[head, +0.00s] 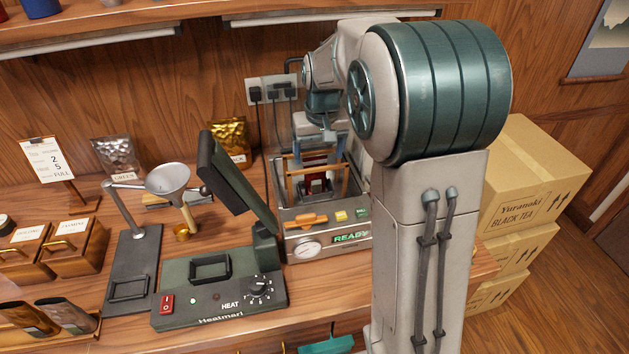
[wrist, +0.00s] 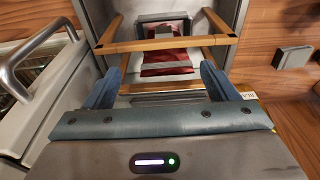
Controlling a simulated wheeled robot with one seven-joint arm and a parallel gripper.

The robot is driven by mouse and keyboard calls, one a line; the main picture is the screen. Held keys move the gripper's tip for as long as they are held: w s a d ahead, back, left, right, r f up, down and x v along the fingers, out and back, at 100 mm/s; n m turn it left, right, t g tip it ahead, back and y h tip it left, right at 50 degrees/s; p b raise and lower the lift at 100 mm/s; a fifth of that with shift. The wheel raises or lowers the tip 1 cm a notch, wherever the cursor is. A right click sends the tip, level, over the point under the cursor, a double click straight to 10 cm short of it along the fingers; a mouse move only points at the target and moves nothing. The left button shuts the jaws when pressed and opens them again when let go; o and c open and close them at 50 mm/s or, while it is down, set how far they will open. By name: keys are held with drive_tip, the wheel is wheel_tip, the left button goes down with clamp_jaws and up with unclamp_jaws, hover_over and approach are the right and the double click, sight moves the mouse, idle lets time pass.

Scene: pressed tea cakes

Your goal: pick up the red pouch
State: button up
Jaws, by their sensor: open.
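The red pouch (wrist: 166,66) lies inside the machine with the READY display (wrist: 97,66), between its wooden bars. A grey metal block sits over the middle of the pouch, with red showing above and below it. In the head view only a small red part of the pouch (head: 315,186) shows in the machine (head: 292,222). My gripper (wrist: 161,72) is open, its two blue fingers spread on either side of the pouch in the picture. The fingers appear empty. Whether they touch the pouch cannot be told.
A heat sealer (head: 225,295) with a raised arm stands just left of the machine. A funnel stand (head: 135,262) is further left. Foil pouches (head: 115,158) stand along the back wall. Cardboard boxes (head: 535,180) are stacked at right.

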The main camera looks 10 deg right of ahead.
sight(315, 166)
drive_tip(key=shift+w+a+f+p, duration=0.15)
drive_tip(key=shift+f+p, duration=0.05)
drive_tip(key=shift+f, duration=0.7)
drive_tip(key=shift+w+a+f+p, duration=0.1)
drive_tip(key=shift+w+f+p, duration=0.1)
drive_tip(key=shift+f, duration=0.65)
drive_tip(key=shift+w+a+f+p, duration=0.1)
drive_tip(key=shift+a+f+p, duration=0.1)
drive_tip(key=shift+f, duration=0.7)
drive_tip(key=c, duration=1.1)
drive_tip(key=shift+r, duration=0.1)
